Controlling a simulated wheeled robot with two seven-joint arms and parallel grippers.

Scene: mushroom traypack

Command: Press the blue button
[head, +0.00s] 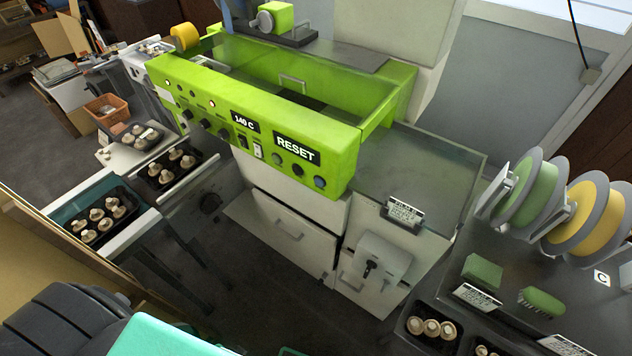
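A lime-green machine panel (230,118) stands in the middle of the head view, tilted in the picture. A black RESET label (297,149) is on its right part. Below the label is a row of small round buttons. The rightmost button (319,182) looks dark bluish grey; the two to its left look darker. I cannot tell for sure which is the blue button. Neither gripper shows in the head view, and nothing touches the panel.
Mushroom trays (104,217) sit on the conveyor at left. A grey counter (410,170) adjoins the machine at right. Green (527,193) and yellow (590,215) reels stand farther right. Open dark floor (255,275) lies before the machine. A teal surface (165,338) shows at the bottom edge.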

